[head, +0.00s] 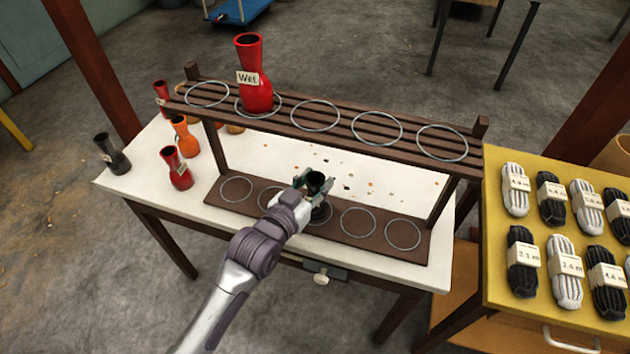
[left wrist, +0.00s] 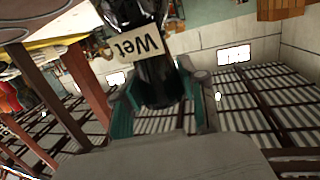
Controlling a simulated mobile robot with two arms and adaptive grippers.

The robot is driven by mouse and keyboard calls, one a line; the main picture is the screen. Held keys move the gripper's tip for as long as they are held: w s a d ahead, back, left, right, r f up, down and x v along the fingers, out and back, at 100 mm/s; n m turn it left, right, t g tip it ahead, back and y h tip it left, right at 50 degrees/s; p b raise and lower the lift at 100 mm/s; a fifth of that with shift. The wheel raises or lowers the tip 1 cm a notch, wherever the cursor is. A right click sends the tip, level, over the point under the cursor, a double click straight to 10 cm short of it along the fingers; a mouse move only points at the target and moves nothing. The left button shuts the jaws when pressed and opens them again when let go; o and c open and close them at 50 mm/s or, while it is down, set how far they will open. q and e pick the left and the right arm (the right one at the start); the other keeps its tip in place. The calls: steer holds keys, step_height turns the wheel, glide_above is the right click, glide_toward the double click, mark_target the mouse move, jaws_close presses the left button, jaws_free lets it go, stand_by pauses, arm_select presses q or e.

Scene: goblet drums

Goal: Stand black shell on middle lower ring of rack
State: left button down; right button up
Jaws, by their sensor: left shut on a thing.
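The black shell (head: 316,180) is held in my left gripper (head: 313,186), whose fingers close around its sides. It appears upright over the middle lower ring (head: 322,221) of the rack (head: 380,240). The gripper and shell cover much of that ring, and I cannot tell whether the base touches it. My right gripper is not in view.
A red shell (head: 256,92) tagged "Wet" stands on an upper ring. Red and orange shells (head: 184,137) and another dark shell (head: 112,155) stand at the table's left. The other lower rings are empty. A yellow board (head: 500,280) with rope bundles is at the right.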

arm_select(q)
steer(key=shift+f, duration=0.1)
steer(key=c, duration=0.7)
jaws_free()
steer(key=shift+o, duration=0.3)
steer(key=shift+s+a, duration=0.1)
steer(key=shift+s, duration=0.05)
steer(key=v, duration=1.1)
steer(key=shift+s+a, duration=0.2)
steer(key=shift+s, duration=0.1)
